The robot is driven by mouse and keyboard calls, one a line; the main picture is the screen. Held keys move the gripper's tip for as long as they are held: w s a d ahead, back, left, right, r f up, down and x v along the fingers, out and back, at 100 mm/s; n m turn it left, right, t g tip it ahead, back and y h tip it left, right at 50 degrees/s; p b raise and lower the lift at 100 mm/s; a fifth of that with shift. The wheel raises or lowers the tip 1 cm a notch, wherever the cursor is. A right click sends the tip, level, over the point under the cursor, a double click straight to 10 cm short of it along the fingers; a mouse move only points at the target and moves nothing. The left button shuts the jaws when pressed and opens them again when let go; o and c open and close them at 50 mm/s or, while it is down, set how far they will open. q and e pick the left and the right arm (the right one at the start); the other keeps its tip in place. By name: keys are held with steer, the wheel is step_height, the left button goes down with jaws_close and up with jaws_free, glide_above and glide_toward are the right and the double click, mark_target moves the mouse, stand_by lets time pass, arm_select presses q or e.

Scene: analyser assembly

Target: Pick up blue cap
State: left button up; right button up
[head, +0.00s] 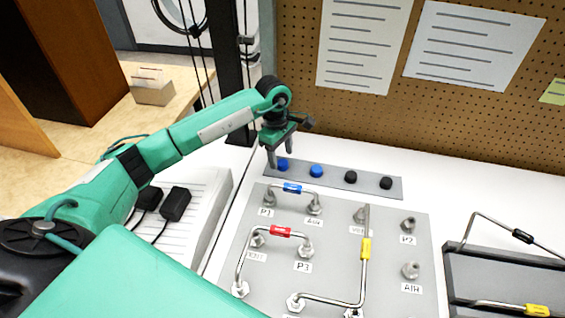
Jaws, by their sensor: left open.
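Two blue caps stand on a grey strip (334,180) at the back of the white table. The left blue cap (283,164) is right beside my left gripper's fingers. The other blue cap (316,171) stands to its right with clear space around it. My left gripper (277,158) points down over the left end of the strip, open. One finger is just left of the left blue cap, and the other is close to or behind it. I cannot tell whether they touch the cap. My right gripper is not in view.
Two black caps (351,177) stand further right on the strip. In front lies a grey panel (388,270) with fittings and bent metal tubes. A dark rack (500,270) with tubes is at the right. A pegboard (470,120) with papers rises behind. A black post (230,70) stands behind my arm.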

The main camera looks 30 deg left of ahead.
arm_select(q)
steer(key=shift+d+f, duration=0.15)
steer(key=shift+f, duration=1)
steer(key=c, duration=1)
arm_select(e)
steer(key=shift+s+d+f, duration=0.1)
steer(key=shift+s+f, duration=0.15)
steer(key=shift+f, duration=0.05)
arm_select(q)
steer(key=shift+c, duration=0.3)
steer(key=shift+r, duration=0.1)
